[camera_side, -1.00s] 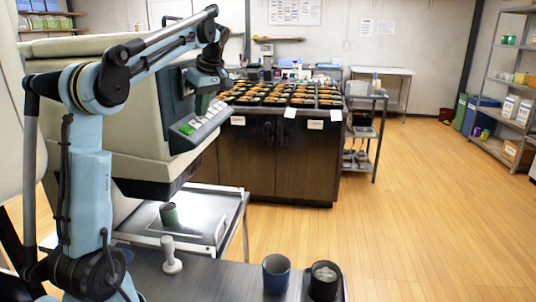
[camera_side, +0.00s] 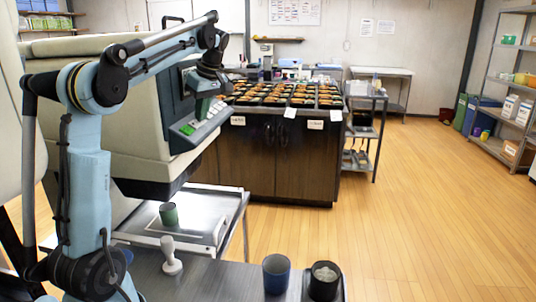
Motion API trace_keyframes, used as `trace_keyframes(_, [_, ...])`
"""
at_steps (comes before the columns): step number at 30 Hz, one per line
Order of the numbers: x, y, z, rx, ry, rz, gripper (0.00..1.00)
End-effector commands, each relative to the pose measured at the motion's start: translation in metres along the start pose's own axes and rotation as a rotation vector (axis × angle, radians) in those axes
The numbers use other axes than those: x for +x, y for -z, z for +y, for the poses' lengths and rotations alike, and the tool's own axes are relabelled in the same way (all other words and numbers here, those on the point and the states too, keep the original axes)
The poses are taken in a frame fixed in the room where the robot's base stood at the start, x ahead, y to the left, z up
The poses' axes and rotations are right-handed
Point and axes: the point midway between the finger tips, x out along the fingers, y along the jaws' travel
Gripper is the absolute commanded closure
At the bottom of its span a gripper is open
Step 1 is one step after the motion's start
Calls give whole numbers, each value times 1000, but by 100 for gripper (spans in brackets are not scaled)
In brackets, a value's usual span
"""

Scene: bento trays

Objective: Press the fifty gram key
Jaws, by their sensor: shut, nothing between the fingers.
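A cream machine (camera_side: 120,110) stands at the left with a sloping grey key panel (camera_side: 212,122) on its front. Green keys (camera_side: 187,129) and pale keys show on the panel's left part. The fifty gram key cannot be told apart, as the labels are too small to read. My gripper (camera_side: 204,108) is shut and empty, pointing down at the middle of the panel. Its tips are at or just above the keys and hide some of them. I cannot tell whether they touch.
A dark counter (camera_side: 275,165) with bento trays stands behind the panel. The floor at right is clear.

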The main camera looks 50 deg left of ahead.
Motion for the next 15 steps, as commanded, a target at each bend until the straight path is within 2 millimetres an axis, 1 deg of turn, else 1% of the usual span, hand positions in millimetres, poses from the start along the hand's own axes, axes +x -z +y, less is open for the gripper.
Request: trace_keyframes(15, [-26, 11, 0, 2, -2, 2, 100])
